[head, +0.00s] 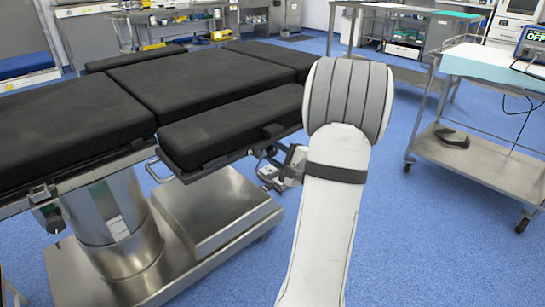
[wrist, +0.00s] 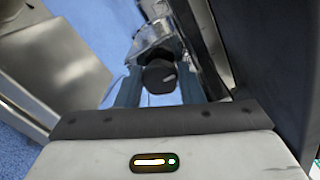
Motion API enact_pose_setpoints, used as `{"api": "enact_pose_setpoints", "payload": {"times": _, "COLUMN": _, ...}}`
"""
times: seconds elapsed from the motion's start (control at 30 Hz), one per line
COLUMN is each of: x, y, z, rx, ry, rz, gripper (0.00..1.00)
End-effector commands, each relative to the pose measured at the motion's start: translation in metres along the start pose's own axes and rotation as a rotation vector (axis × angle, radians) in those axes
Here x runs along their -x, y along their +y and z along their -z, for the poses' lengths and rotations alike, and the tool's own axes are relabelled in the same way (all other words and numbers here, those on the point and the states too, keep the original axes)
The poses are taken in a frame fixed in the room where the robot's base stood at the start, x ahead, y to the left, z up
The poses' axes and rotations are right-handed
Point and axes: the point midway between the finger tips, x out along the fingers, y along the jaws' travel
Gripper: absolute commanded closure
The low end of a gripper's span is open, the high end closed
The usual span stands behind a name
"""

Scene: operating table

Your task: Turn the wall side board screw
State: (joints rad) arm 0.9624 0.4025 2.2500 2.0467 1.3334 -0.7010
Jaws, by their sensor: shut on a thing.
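The operating table has a black padded side board (head: 235,125) on its near right edge. In the wrist view, a dark round screw knob (wrist: 160,77) on a metal clamp sits between the two fingers of my gripper (wrist: 159,92). My gripper is shut on this knob, below and beside the board's dark edge (wrist: 270,60). In the head view, my gripper (head: 280,165) shows beside the board's right end, partly behind my white arm. The knob cannot be made out clearly there.
The table's steel base (head: 215,215) and column (head: 105,220) stand below left. Another black knob (head: 47,217) sits on the table's left rail. A wheeled cart (head: 490,165) stands at the right. Blue floor is clear between the cart and my arm.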

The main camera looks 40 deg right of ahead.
Motion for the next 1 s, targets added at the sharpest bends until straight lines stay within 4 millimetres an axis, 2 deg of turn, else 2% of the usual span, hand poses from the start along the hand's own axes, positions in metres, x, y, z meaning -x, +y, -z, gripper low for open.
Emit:
{"api": "enact_pose_setpoints", "payload": {"times": 0.37, "x": 0.001, "y": 0.003, "z": 0.001, "rx": 0.0, "ry": 0.004, "rz": -0.006, "gripper": 0.89}}
{"api": "enact_pose_setpoints", "payload": {"times": 0.4, "x": 0.001, "y": 0.003, "z": 0.001, "rx": 0.0, "ry": 0.003, "rz": -0.006, "gripper": 0.64}}
{"api": "enact_pose_setpoints", "payload": {"times": 0.63, "x": 0.0, "y": 0.002, "z": 0.001, "rx": 0.001, "ry": 0.002, "rz": -0.003, "gripper": 0.45}}
{"api": "enact_pose_setpoints", "payload": {"times": 0.87, "x": 0.001, "y": 0.0, "z": 0.0, "rx": 0.002, "ry": 0.001, "rz": -0.001, "gripper": 0.44}}
{"api": "enact_pose_setpoints", "payload": {"times": 1.0, "x": 0.011, "y": -0.002, "z": 0.001, "rx": 0.001, "ry": 0.005, "rz": 0.0, "gripper": 0.44}}
